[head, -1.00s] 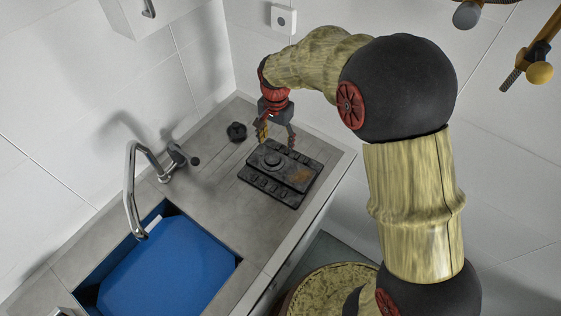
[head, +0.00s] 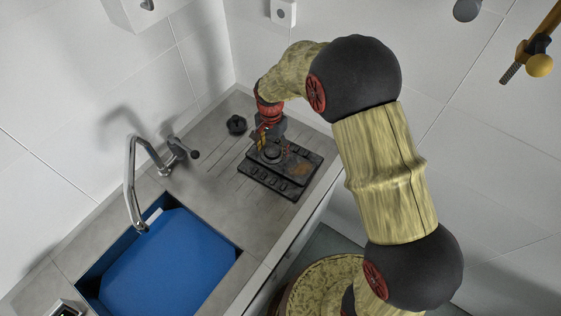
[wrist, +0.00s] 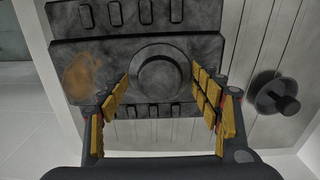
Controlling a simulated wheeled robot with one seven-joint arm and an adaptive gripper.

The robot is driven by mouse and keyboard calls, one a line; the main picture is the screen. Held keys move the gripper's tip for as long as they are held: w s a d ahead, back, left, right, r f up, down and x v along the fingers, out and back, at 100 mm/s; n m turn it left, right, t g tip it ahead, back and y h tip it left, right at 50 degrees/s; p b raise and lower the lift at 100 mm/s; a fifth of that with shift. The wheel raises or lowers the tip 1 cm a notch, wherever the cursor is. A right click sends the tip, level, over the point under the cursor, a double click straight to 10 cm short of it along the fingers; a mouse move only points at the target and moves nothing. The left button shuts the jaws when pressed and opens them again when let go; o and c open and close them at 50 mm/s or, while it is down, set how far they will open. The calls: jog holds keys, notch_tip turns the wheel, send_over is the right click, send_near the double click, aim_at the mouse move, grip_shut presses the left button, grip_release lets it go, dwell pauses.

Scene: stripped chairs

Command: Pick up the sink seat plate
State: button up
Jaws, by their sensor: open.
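The sink seat plate looks to be the dark, worn rectangular plate (head: 285,176) lying flat on the drainboard, with a round raised boss, rows of slots and a rusty patch. In the wrist view the plate (wrist: 205,55) fills the upper middle. My gripper (head: 266,150) is just above the plate, by its boss. In the wrist view my gripper (wrist: 163,88) is open, with yellow-padded fingers to the left and right of the boss. I cannot tell whether the fingers touch the plate.
A small black round knob-like piece (head: 237,125) lies on the grooved drainboard (head: 212,150) behind the plate. A chrome faucet (head: 131,185) stands over the sink with a blue item (head: 175,265) in it. Tiled walls close off the back.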

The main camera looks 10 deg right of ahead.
jog(key=shift+c, duration=0.2)
jog(key=c, duration=1.5)
jog(key=shift+r, duration=0.1)
jog(key=shift+c, duration=0.4)
